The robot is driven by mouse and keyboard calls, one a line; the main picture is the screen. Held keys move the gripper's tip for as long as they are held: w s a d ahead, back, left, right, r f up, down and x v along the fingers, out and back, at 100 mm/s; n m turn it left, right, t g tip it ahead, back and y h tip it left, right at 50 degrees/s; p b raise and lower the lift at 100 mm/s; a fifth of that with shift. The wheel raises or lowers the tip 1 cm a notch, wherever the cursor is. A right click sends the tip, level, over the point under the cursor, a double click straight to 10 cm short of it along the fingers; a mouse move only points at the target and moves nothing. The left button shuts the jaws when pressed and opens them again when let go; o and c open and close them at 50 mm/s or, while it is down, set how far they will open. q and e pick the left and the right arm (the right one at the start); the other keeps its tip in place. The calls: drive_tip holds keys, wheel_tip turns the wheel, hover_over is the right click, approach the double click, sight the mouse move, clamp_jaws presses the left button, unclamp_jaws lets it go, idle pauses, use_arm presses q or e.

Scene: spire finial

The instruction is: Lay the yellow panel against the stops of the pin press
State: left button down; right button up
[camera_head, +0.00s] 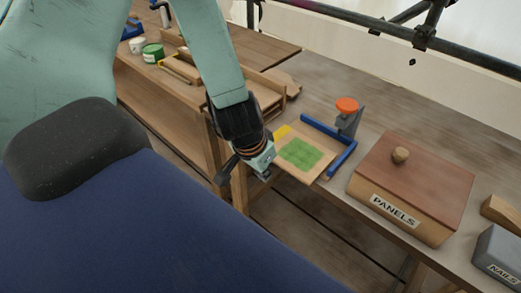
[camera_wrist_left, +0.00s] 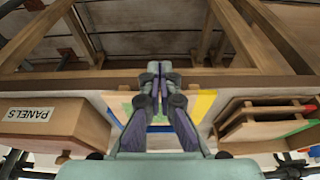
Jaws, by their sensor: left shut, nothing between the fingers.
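The pin press has blue stops (camera_head: 340,159) in an L and an orange knob (camera_head: 347,105) on a grey post. On its bed lies a light wooden sheet with a green square (camera_head: 301,152). A yellow area (camera_head: 282,131) shows at its far left corner; the wrist view shows yellow (camera_wrist_left: 203,103) too. I cannot tell whether this is a separate panel. My left gripper (camera_head: 262,172) is at the bed's near left edge, shut and empty. Its closed fingers (camera_wrist_left: 154,70) show in the wrist view, hiding part of the sheet. My right gripper is not in view.
A lidded box marked PANELS (camera_head: 415,180) stands right of the press, with a grey NAILS box (camera_head: 498,253) beyond. A wooden rack (camera_head: 268,98) is left of the press. A green tin (camera_head: 153,53) stands farther back. A dark rail crosses the top right.

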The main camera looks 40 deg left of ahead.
sight(296, 155)
use_arm(q)
drive_tip(key=w, duration=0.1)
drive_tip(key=w+f+b, duration=0.1)
drive_tip(key=w, duration=0.1)
drive_tip(key=w+f, duration=0.1)
drive_tip(key=shift+w+d+f, duration=0.1)
drive_tip(key=shift+w+f, duration=0.05)
drive_tip(key=shift+w, duration=0.1)
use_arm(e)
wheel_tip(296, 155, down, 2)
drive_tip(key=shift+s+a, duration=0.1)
use_arm(q)
drive_tip(key=shift+w+d, duration=0.1)
drive_tip(key=shift+d, duration=0.05)
